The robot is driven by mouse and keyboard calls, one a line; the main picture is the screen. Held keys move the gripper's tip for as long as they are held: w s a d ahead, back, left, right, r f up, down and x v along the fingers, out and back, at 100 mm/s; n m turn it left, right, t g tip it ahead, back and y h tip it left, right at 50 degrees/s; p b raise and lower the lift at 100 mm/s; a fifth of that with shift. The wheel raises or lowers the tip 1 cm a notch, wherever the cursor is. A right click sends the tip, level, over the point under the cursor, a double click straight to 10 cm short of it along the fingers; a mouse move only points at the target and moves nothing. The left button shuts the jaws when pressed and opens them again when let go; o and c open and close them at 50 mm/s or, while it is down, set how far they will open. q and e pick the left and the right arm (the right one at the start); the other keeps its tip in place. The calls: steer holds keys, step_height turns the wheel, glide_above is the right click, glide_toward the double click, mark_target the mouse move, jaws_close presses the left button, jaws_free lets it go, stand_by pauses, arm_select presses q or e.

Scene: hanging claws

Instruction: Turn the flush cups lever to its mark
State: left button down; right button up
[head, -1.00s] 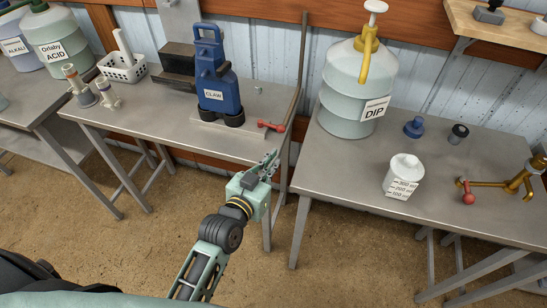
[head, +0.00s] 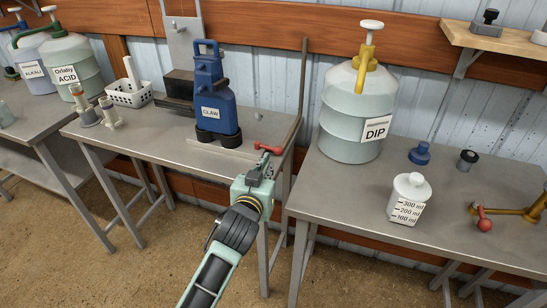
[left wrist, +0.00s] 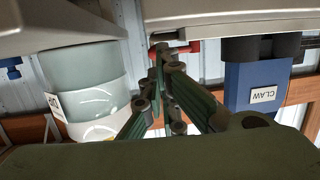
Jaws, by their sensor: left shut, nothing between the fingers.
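A red-handled lever (head: 270,148) sits at the right front edge of the table with the blue CLAW unit (head: 212,112). I cannot read a mark beside it. My left gripper (head: 264,158) is shut and empty, its fingertips just in front of and below this lever; I cannot tell whether they touch. The left wrist view is upside down and shows the red lever (left wrist: 188,47) close behind the fingers (left wrist: 163,55), partly hidden by them. The CLAW unit (left wrist: 252,85) shows there too. My right gripper is not in view.
A second red lever (head: 484,224) is on a brass tap on the right table (head: 340,197). A DIP jug (head: 352,120) and a white measuring bottle (head: 408,199) stand there. An upright post (head: 301,90) rises just right of the left lever.

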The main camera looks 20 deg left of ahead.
mark_target(277, 151)
arm_select(q)
steer(key=x, duration=0.7)
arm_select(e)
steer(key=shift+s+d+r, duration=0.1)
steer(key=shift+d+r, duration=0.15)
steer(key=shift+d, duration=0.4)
arm_select(q)
steer(key=shift+w+d+f, duration=0.1)
steer(key=shift+w+d, duration=0.15)
steer(key=shift+w, duration=0.4)
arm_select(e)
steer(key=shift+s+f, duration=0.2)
arm_select(q)
steer(key=shift+r, duration=0.2)
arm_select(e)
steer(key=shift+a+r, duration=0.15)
